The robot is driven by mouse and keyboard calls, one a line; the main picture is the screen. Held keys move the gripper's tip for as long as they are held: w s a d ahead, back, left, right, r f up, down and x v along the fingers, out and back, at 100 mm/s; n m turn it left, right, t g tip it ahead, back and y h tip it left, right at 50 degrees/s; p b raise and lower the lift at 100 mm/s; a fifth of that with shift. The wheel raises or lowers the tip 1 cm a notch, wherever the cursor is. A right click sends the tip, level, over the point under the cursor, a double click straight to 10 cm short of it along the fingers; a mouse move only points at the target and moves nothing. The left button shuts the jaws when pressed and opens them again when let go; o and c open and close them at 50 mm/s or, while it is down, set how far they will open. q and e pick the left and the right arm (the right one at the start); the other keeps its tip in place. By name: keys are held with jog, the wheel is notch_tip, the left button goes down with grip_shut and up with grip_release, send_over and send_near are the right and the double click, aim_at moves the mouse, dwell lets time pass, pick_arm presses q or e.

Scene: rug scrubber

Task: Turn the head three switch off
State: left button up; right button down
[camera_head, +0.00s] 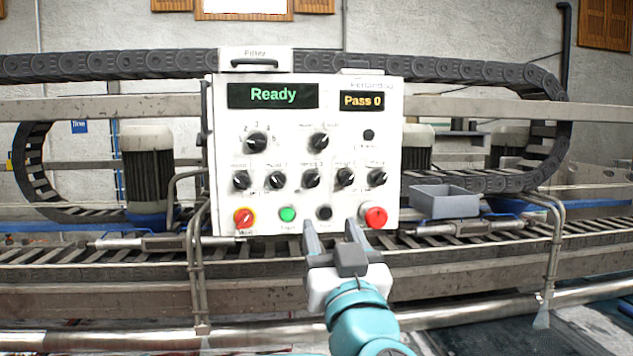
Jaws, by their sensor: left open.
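A white control panel (220,150) faces me, with a row of five black rotary switches across its middle. The middle switch of that row (311,179) appears to be the head three switch; its label is too small to read surely. Its light pointer seems to slant, but its exact setting is hard to tell. My left gripper (331,228) is open and empty, at the panel's lower edge, below and slightly right of that switch. Its fingers point up toward the panel and are apart from the switch. My right gripper is not in view.
Neighbouring switches (277,180) and (345,177) sit close on either side. Below are a red-yellow knob (244,217), a green button (287,214), a black button (324,213) and a red button (375,217). A grey bin (444,201) and metal rails stand to the right.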

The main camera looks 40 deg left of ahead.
aim_at(313, 186)
pick_arm(q)
jog(key=p+x, duration=0.3)
jog(key=x, duration=0.8)
jog(key=shift+d+p, duration=0.1)
jog(key=shift+p, duration=0.2)
jog(key=shift+w+a, duration=0.15)
jog(key=shift+a, duration=0.5)
jog(key=shift+d, duration=0.2)
jog(key=shift+a, duration=0.1)
grip_shut()
